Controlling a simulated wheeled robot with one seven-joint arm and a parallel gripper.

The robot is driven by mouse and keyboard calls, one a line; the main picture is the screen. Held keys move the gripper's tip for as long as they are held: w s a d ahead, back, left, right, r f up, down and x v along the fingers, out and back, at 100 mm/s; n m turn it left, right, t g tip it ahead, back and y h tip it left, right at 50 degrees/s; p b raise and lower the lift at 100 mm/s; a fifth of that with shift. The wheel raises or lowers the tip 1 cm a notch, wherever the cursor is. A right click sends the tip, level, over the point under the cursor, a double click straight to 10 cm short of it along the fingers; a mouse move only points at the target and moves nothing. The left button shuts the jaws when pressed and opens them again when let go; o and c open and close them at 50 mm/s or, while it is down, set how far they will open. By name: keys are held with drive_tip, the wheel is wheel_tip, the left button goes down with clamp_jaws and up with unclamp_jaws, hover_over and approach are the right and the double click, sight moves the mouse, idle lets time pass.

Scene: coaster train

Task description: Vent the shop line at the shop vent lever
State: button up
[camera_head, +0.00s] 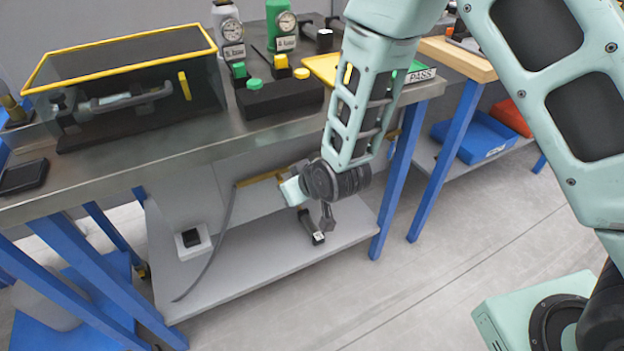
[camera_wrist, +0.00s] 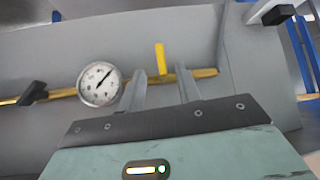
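A yellow lever (camera_wrist: 160,58) stands upright on a brass pipe (camera_wrist: 205,73) in the wrist view; I read it as the shop vent lever, though no label shows there. My gripper (camera_wrist: 161,73) is open, with its two grey fingers apart on either side of the lever's line. I cannot tell whether the lever is between the fingertips or just beyond them. In the head view my gripper (camera_head: 292,191) is under the bench by the brass pipe (camera_head: 258,179); its fingers and the lever are hidden there.
A round gauge (camera_wrist: 99,84) sits left of the fingers, and a black handle (camera_wrist: 33,93) is farther left on the pipe. The bench top (camera_head: 190,148) overhangs my gripper. A lower shelf (camera_head: 260,249) lies below, with a hanging hose (camera_head: 222,235).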

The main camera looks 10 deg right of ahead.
drive_tip(key=v, duration=1.1)
drive_tip(key=shift+p, duration=0.35)
drive_tip(key=shift+s+r, duration=0.1)
drive_tip(key=s+d+r+n+g+h+p, duration=0.1)
drive_tip(key=s+r+g+p, duration=0.3)
drive_tip(key=s+r, duration=0.6)
drive_tip(key=s+d+r+n+g+h+p, duration=0.1)
drive_tip(key=s+d+r+g+h+p, duration=0.1)
drive_tip(key=s+d+r+g+p, duration=0.2)
drive_tip(key=s+r+p, duration=0.3)
drive_tip(key=s+r, duration=0.3)
drive_tip(key=r, duration=0.1)
drive_tip(key=shift+r, duration=0.4)
drive_tip(key=shift+s, duration=0.1)
